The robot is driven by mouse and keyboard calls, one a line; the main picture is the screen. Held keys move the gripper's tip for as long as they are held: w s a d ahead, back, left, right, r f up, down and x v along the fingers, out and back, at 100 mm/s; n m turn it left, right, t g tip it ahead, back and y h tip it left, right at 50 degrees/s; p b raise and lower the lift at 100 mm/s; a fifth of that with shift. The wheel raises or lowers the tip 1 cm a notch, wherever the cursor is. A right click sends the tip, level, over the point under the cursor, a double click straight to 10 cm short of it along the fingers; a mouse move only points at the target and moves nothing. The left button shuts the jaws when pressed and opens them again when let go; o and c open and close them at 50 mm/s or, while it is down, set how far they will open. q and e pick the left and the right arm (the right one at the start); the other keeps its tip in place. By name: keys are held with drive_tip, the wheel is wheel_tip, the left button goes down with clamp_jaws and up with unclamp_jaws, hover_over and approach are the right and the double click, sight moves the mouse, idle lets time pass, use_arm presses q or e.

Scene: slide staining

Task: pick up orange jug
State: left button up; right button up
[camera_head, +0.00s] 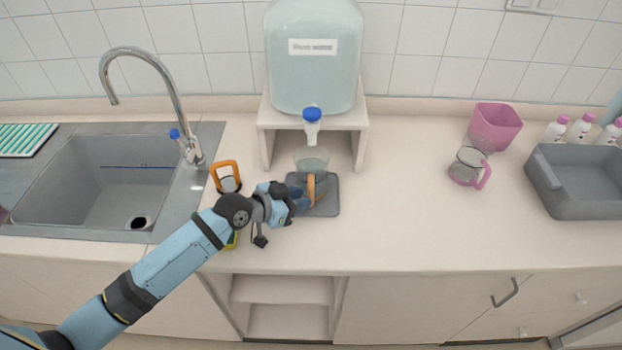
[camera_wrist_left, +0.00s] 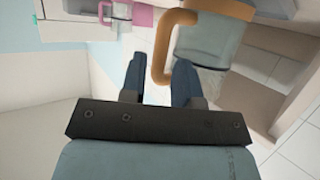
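The orange jug is a clear beaker with an orange handle. In the head view its body (camera_head: 312,160) stands on the grey mat (camera_head: 328,209) under the blue tap, and its handle (camera_head: 311,189) faces my left gripper (camera_head: 299,199). In the left wrist view the orange handle (camera_wrist_left: 159,62) drops between my two fingers, and the clear body (camera_wrist_left: 208,40) is beyond them. My left gripper (camera_wrist_left: 158,80) is open, with a gap on the handle's left side. I cannot tell whether the right finger touches it. My right gripper is not in view.
A large water tank (camera_head: 314,70) sits on a white stand above the jug. Another orange-handled item (camera_head: 223,171) stands near the sink (camera_head: 60,190), partly behind my arm. A pink-handled jug (camera_head: 465,168), pink bin (camera_head: 496,125) and grey tub (camera_head: 585,205) are at right.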

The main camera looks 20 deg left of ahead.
sight(310, 192)
use_arm(q)
drive_tip(key=x, duration=0.3)
drive_tip(key=shift+w+d, duration=0.2)
drive_tip(key=shift+w, duration=0.15)
clamp_jaws()
drive_tip(key=shift+r, duration=0.1)
